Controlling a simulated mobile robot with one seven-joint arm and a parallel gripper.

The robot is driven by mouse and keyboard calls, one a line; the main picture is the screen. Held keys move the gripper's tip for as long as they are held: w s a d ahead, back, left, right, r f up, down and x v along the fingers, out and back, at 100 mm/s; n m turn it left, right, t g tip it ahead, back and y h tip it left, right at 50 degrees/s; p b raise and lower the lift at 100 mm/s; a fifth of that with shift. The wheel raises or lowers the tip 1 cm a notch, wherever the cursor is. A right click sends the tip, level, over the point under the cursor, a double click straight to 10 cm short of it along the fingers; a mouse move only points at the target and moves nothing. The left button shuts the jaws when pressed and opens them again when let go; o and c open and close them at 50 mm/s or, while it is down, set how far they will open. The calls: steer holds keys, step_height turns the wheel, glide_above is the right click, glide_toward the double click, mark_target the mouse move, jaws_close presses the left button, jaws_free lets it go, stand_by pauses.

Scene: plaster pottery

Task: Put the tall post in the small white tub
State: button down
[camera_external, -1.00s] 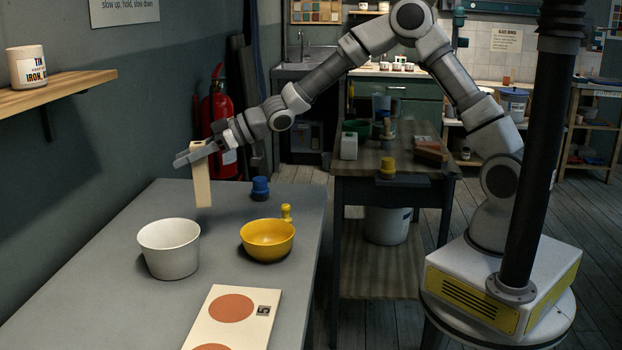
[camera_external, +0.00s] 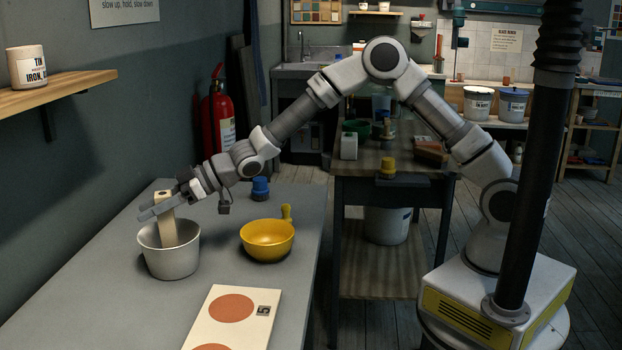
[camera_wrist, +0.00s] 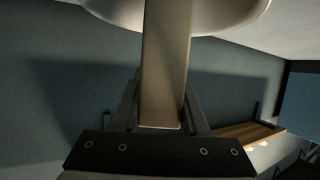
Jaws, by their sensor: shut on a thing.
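The tall post (camera_external: 166,225) is a pale wooden block, held near its top by my gripper (camera_external: 160,207). My gripper is shut on it. The small white tub (camera_external: 172,264) stands on the grey table. The post's lower part is inside the tub's rim, hidden by the front wall, so I cannot tell whether it touches the bottom. The post looks slightly tilted. In the wrist view, the post (camera_wrist: 165,65) runs from between my fingers toward the white tub (camera_wrist: 225,18) at the top edge.
A yellow bowl with a handle (camera_external: 267,240) stands right of the tub. A blue-capped object (camera_external: 260,188) is behind it. A board with orange circles (camera_external: 232,308) lies in front. A wooden shelf (camera_external: 60,92) juts from the left wall. The grey table (camera_external: 120,300) is bare at front left.

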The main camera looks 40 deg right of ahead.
steer(key=shift+f, duration=1.15)
steer(key=shift+f+b, duration=0.2)
steer(key=shift+b, duration=0.15)
steer(key=shift+c, duration=2)
jaws_free()
steer(key=p+v, duration=0.2)
steer(key=v, duration=1)
steer(key=shift+d+r, duration=0.1)
steer(key=shift+r, duration=0.1)
